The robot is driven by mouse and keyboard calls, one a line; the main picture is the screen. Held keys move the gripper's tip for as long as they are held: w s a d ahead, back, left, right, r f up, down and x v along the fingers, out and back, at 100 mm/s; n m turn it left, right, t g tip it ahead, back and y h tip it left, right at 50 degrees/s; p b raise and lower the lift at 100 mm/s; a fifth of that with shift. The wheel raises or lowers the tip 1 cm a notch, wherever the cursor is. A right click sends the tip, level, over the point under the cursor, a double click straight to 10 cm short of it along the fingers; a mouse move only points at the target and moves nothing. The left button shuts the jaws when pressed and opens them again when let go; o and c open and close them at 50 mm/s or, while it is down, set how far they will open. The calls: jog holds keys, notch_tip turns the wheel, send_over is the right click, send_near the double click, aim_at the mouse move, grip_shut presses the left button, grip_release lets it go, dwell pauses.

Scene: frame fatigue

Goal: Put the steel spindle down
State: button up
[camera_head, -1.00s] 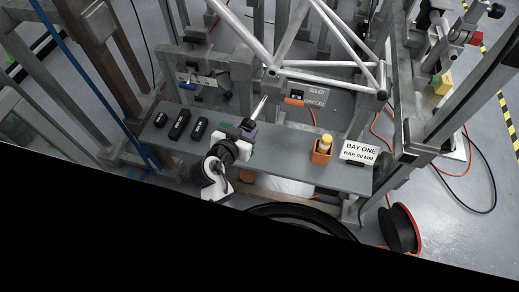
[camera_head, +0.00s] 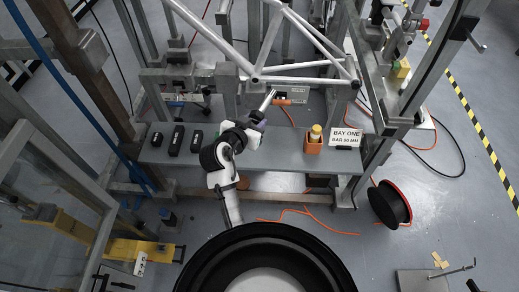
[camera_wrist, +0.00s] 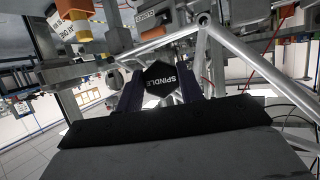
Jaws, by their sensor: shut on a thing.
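My gripper (camera_head: 258,117) is shut on the steel spindle (camera_head: 267,100), a short bright rod that points up and away at a slant. In the head view it is held above the back part of the grey bench (camera_head: 270,163), just below the frame's lower joint. In the wrist view the spindle's dark six-sided end (camera_wrist: 161,85), marked SPINDLE, sits between the two dark fingers. The rest of the rod is hidden behind that end there. Whether the spindle touches anything at its far tip I cannot tell.
Three black blocks (camera_head: 176,140) stand at the bench's left. An orange holder (camera_head: 313,147) with a yellow-capped bottle and a BAY ONE sign (camera_head: 345,137) stand at the right. Silver frame tubes (camera_head: 300,66) hang close above. The bench's middle front is clear.

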jog(key=p, duration=0.1)
send_over(255, 162)
notch_tip(255, 162, down, 15)
jog(key=shift+f, duration=2.45)
jog(key=shift+f, duration=0.2)
jog(key=o, duration=1.1)
jog(key=shift+r, duration=0.1)
